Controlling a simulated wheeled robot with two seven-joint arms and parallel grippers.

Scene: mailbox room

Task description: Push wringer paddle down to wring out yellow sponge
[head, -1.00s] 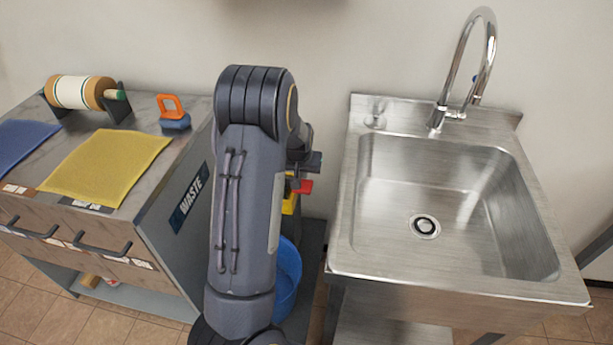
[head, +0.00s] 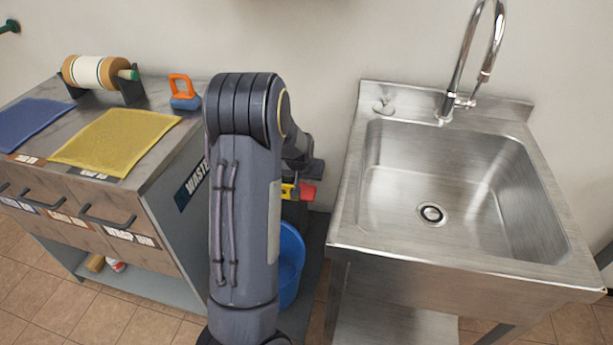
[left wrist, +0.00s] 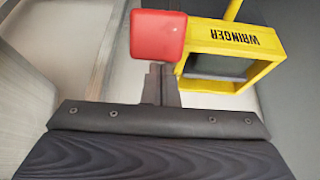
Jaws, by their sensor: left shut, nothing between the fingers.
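The yellow wringer (left wrist: 232,40), a frame lettered WRINGER, shows in the left wrist view with the red paddle end (left wrist: 158,36) at its left. In the head view the red paddle end (head: 308,194) and a bit of yellow wringer (head: 290,191) show beside my left arm. My left gripper (left wrist: 160,85) is shut and empty. Its fingertips point at the lower edge of the red end and overlap it in the wrist view; I cannot tell if they touch. My arm hides much of the wringer. I do not see the yellow sponge. My right gripper is out of view.
A blue bucket (head: 291,262) stands between the cabinet (head: 172,235) and the steel sink (head: 350,215). The cabinet top holds a yellow mat (head: 115,142), a blue mat (head: 28,122), a roll (head: 95,72) and an orange-handled tool (head: 183,92). The sink basin is empty.

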